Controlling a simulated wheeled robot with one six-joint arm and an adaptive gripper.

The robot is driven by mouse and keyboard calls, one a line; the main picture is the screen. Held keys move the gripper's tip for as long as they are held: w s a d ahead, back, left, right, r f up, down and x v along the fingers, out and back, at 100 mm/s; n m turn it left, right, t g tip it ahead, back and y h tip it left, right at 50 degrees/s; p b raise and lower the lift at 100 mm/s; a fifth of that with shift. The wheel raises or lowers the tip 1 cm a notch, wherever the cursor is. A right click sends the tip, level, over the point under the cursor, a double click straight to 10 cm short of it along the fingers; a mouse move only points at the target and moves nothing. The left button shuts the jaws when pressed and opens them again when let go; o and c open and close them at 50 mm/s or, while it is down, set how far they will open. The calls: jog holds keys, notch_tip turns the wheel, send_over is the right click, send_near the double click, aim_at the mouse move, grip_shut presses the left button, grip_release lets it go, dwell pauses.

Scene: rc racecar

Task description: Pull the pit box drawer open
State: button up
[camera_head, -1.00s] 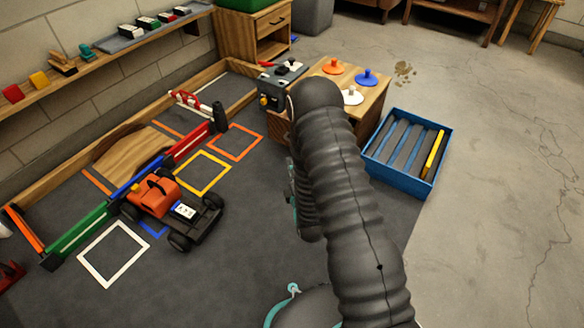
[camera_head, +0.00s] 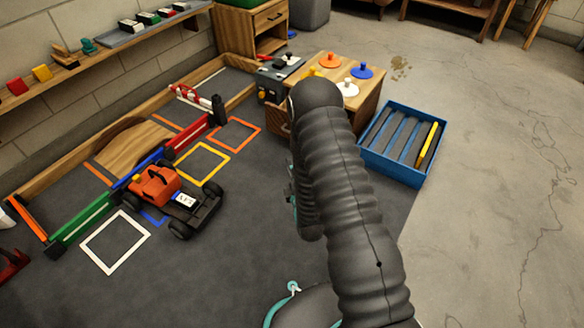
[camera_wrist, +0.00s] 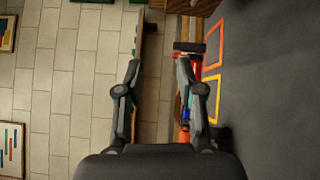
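A low wooden box (camera_head: 368,104) with orange, blue, white and yellow knobs on top stands just beyond my arm. My arm hides much of its near side, so I cannot see a drawer there clearly. A wooden cabinet (camera_head: 270,18) at the back has a shut drawer front with a small handle above an open shelf. I cannot tell for sure which is the pit box. My gripper (camera_wrist: 158,72) is open and empty in the wrist view, its two fingers apart and touching nothing visible. In the head view my arm mostly hides it.
A blue slotted tray (camera_head: 400,170) sits right of the wooden box. An orange car (camera_head: 160,188) stands left among low coloured barriers and floor squares (camera_head: 202,165). A wall shelf (camera_head: 90,62) runs along the left. The concrete floor at right is clear.

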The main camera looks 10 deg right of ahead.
jog(key=w+d+f+h+p, duration=0.1)
jog(key=w+d+f, duration=0.1)
jog(key=f, duration=0.2)
jog(key=w+d+f+p, duration=0.1)
jog(key=w+d+f, duration=0.1)
jog(key=d+f, duration=0.15)
jog(key=shift+t+y, duration=0.4)
jog(key=shift+t, duration=0.3)
jog(key=w, duration=0.6)
jog(key=w+a+b, duration=0.1)
jog(key=w, duration=0.6)
jog(key=w+b, duration=0.1)
jog(key=w, duration=0.5)
jog(key=shift+w+a+r, duration=0.2)
jog(key=shift+a+r, duration=0.05)
jog(key=shift+a, duration=0.05)
grip_shut()
